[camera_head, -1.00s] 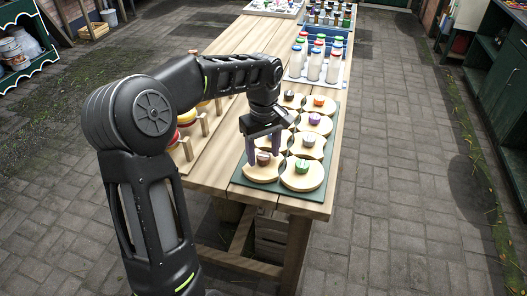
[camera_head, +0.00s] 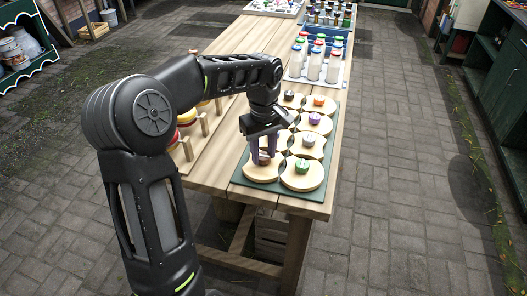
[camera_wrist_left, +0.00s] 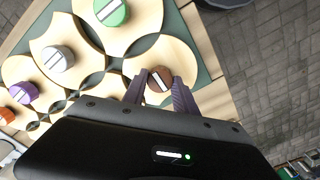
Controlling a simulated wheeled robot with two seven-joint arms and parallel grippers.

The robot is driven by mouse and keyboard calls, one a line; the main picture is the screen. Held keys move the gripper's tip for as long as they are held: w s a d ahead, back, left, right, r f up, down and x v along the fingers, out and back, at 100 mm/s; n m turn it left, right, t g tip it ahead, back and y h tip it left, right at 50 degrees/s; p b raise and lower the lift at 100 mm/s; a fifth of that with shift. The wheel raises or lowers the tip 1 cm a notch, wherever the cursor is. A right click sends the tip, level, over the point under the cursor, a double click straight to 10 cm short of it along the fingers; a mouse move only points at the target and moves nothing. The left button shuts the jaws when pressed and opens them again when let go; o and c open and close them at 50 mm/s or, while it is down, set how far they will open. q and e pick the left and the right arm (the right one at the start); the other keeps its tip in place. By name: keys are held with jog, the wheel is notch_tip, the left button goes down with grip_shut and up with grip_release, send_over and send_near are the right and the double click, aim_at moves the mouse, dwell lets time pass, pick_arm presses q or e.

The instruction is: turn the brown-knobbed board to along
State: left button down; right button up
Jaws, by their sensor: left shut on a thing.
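The brown-knobbed board (camera_head: 256,174) is a round, pale wooden board at the near left corner of the green tray (camera_head: 315,190). My left gripper (camera_head: 265,158) points down over it and is shut on its brown knob (camera_wrist_left: 158,80). In the left wrist view the two purple-grey fingers stand on either side of the knob, and the board (camera_wrist_left: 180,58) shows around them. A white stripe runs slantwise across the knob top. My fingers partly hide the knob in the head view. My right gripper is in neither view.
A green-knobbed board (camera_head: 302,178) sits right beside it, and boards with purple (camera_head: 314,119), orange and grey knobs lie behind. Rings on a wooden rack (camera_head: 187,125) are to the left.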

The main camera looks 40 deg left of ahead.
pick_arm(q)
jog(key=shift+m, duration=0.4)
jog(key=m, duration=0.3)
jog(key=shift+p, duration=0.4)
jog(key=m, duration=0.4)
jog(key=shift+m+p, duration=0.4)
jog(key=m, duration=0.4)
jog(key=shift+m+p, duration=0.3)
jog(key=shift+p, duration=0.1)
jog(key=m, duration=0.4)
jog(key=shift+m+p, duration=0.4)
jog(key=c, duration=1)
grip_release()
jog(key=shift+o, duration=0.2)
